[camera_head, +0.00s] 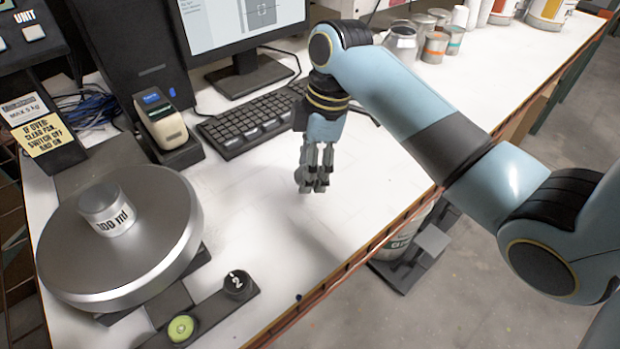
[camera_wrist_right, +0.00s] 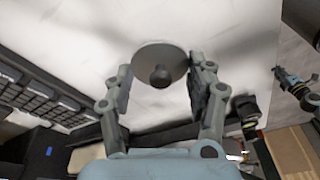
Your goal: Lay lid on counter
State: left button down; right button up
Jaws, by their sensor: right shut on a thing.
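My right gripper (camera_head: 314,185) points down over the bare white counter (camera_head: 265,215), between the keyboard and the front edge. In the right wrist view, its fingers (camera_wrist_right: 163,82) are shut on the lid, a flat round grey disc (camera_wrist_right: 158,54) with a dark knob (camera_wrist_right: 160,76). The fingers are at opposite sides of the disc.
A black keyboard (camera_head: 247,122) and label printer (camera_head: 165,128) stand behind. Several cans (camera_head: 435,46) stand at the far back. Counter around my right gripper is clear.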

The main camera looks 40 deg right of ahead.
aim_at(311, 194)
jog(key=shift+f, duration=1.95)
jog(key=shift+f, duration=0.15)
jog(key=shift+s+f, duration=0.3)
jog(key=shift+f, duration=0.1)
jog(key=o, duration=0.9)
jog(key=shift+s+f, duration=0.1)
jog(key=shift+o, duration=1.7)
jog(key=shift+w+f, duration=0.15)
jog(key=shift+w, duration=0.1)
